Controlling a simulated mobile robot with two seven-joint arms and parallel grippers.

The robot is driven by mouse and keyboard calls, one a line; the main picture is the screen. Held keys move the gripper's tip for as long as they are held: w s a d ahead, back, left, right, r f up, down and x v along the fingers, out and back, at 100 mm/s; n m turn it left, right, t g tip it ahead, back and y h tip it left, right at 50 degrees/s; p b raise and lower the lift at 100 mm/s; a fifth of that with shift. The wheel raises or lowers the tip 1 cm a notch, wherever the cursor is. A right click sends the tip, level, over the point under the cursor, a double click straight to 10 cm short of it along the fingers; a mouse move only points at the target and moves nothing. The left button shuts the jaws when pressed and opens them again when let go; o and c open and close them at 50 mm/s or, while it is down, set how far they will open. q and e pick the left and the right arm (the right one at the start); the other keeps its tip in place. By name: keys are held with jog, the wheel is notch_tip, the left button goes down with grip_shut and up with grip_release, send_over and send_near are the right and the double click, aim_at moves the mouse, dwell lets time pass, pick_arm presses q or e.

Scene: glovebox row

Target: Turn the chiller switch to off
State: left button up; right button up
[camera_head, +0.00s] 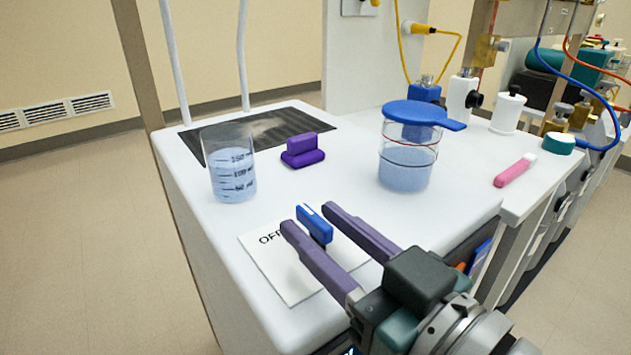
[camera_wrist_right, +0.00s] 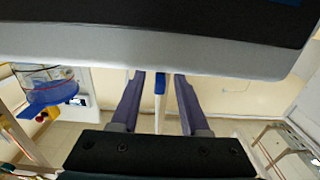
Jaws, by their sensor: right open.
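The chiller switch is a blue bar handle (camera_head: 315,224) on a white plate (camera_head: 272,275) lying on the white worktop. Black lettering, partly hidden and starting "OF", is printed on the plate to the left of the handle. My right gripper (camera_head: 308,216) is open, with one purple finger on each side of the blue handle. In the right wrist view, the blue handle (camera_wrist_right: 159,86) stands between the two fingers, with a gap visible on both sides. The fingers hide part of the plate and any lettering beneath them. My left gripper is not in view.
A beaker of pale blue liquid (camera_head: 232,180) stands behind the plate at left. A purple block (camera_head: 303,150) and a blue-lidded jar (camera_head: 408,165) stand farther back. A pink tube (camera_head: 515,171) lies at right. The worktop between them is clear.

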jog(key=shift+w+a, duration=0.45)
jog(key=shift+w, duration=0.1)
grip_shut()
